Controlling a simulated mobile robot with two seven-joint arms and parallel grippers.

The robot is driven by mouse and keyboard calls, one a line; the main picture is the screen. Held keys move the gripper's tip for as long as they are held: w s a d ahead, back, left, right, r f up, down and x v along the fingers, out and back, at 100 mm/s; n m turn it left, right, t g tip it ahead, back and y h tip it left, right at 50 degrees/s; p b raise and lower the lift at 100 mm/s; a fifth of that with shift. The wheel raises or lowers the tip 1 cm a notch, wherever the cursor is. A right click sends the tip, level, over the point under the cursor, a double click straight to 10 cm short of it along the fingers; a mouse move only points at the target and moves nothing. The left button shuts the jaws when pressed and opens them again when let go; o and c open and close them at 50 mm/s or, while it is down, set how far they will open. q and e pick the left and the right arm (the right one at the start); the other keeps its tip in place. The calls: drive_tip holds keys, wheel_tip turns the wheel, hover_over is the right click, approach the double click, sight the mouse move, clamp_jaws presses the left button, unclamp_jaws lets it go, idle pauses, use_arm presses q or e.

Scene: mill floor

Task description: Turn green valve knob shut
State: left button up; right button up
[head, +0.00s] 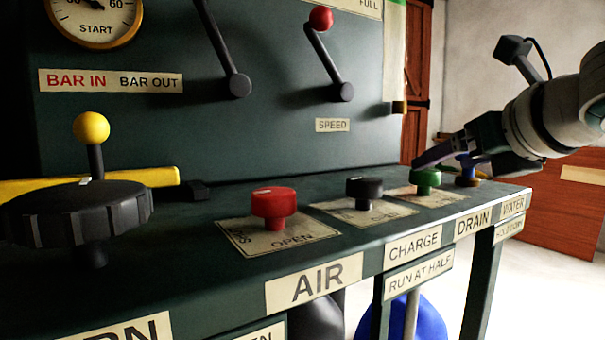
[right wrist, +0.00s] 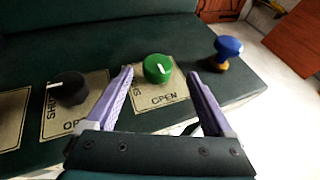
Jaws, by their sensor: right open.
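The green valve knob (head: 427,181) stands on its label plate on the bench shelf, above the DRAIN sign (head: 473,222). In the right wrist view the green knob (right wrist: 158,69) has a white pointer mark on its top, and its plate (right wrist: 157,97) reads OPEN, with the other word partly hidden by a finger. My right gripper (head: 440,160) is open at the green knob. In the right wrist view its two purple fingers (right wrist: 163,82) lie to either side of the knob, with a gap on each side. My left gripper is not in view.
A black knob (head: 364,191) and a red knob (head: 273,205) stand to the left on their plates. A blue knob (right wrist: 228,50) stands close to the right of the green one. Levers rise on the panel behind. A large black handwheel (head: 77,212) is at the left.

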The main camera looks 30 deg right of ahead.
sight(425, 170)
drive_tip(key=shift+w+f, duration=0.3)
drive_tip(key=shift+w, duration=0.5)
drive_tip(key=shift+b+x, duration=0.8)
drive_tip(key=shift+x, duration=1.6)
